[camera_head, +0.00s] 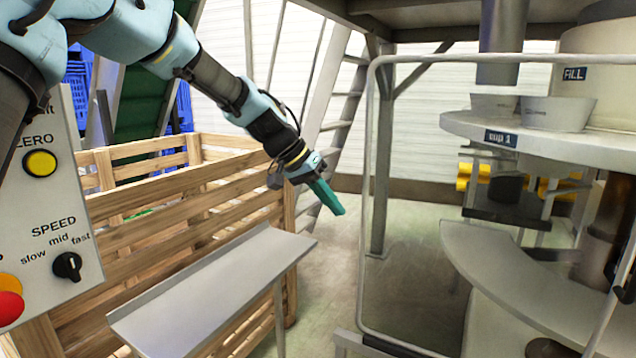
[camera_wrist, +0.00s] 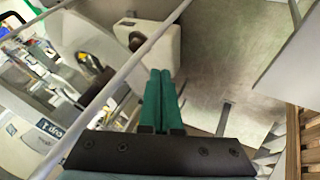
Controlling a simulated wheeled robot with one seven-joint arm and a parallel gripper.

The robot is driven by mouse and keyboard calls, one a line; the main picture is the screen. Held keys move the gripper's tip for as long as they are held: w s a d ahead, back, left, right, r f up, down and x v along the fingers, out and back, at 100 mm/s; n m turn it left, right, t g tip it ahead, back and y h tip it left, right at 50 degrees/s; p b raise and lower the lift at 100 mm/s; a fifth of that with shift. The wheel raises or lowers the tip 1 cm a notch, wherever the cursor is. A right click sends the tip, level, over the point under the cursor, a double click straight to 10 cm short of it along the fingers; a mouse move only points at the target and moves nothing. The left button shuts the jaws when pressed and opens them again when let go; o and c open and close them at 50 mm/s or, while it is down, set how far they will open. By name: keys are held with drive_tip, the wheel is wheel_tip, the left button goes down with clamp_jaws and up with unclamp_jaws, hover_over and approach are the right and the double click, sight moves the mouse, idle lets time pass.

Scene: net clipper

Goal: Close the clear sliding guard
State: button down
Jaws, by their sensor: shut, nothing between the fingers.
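The clear sliding guard is a see-through panel in a rounded grey tube frame (camera_head: 366,200). In the head view it stands upright at the right, with the filling machine showing through it. Its left upright is nearest my gripper; its right part runs towards the picture edge. In the wrist view a grey bar of the frame (camera_wrist: 120,76) runs diagonally past the fingers. My gripper (camera_head: 334,203) has teal fingers, shut and empty, pointing down and right, just left of the left upright in the head view. The shut fingers also show in the wrist view (camera_wrist: 161,98). I see no clear contact with the frame.
The machine's round upper plate (camera_head: 465,124) and curved lower plate (camera_head: 480,265) lie behind the guard. A grey narrow table (camera_head: 215,290) and a wooden crate (camera_head: 180,205) stand left. A control panel (camera_head: 50,215) is at far left. Open floor (camera_head: 325,280) lies between table and guard.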

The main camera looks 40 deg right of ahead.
sight(612, 266)
drive_tip(key=shift+s+d+r+p, duration=0.1)
drive_tip(key=shift+s+d+p, duration=0.15)
drive_tip(key=shift+s, duration=0.5)
drive_tip(key=shift+s+d+r+p, duration=0.1)
drive_tip(key=shift+s+d, duration=0.1)
drive_tip(key=shift+s, duration=0.55)
drive_tip(key=s+d+p, duration=0.1)
drive_tip(key=s+d, duration=0.3)
drive_tip(key=s, duration=0.9)
drive_tip(key=s+d+p, duration=0.1)
drive_tip(key=s+d, duration=0.4)
drive_tip(key=s, duration=0.9)
drive_tip(key=s+d+p, duration=0.1)
drive_tip(key=s+d, duration=0.3)
drive_tip(key=s, duration=1)
drive_tip(key=shift+s+d, duration=0.15)
drive_tip(key=shift+d, duration=0.15)
drive_tip(key=shift+s+r, duration=0.1)
drive_tip(key=shift+s, duration=0.2)
